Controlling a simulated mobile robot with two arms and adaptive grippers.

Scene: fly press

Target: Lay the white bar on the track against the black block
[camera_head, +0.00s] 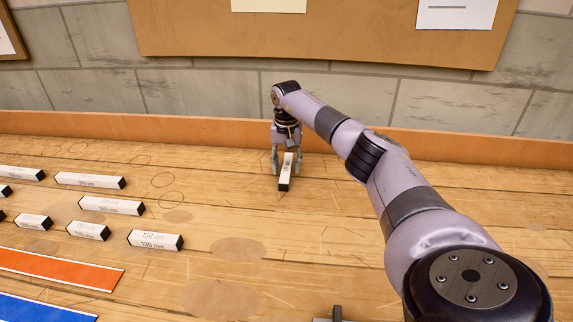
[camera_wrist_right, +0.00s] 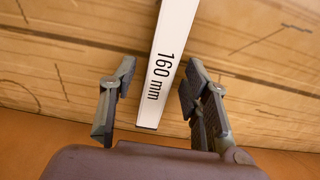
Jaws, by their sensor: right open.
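A white bar (camera_head: 286,171) with black ends lies on the wooden table near the back edge. In the right wrist view this white bar (camera_wrist_right: 167,60) is marked 160 mm. My right gripper (camera_head: 286,165) is at the bar's far end, pointing down. Its open fingers (camera_wrist_right: 158,78) stand on either side of the bar, with a gap visible on both sides. My left gripper is not in view. I cannot make out the track or the black block in either view.
Several other white bars with black ends, such as one marked 130 mm (camera_head: 155,240), lie at the left. An orange strip (camera_head: 60,268) and a blue strip (camera_head: 40,309) are at the lower left. A raised orange-brown edge (camera_head: 150,125) runs along the back. A small dark part (camera_head: 336,314) shows at the bottom edge.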

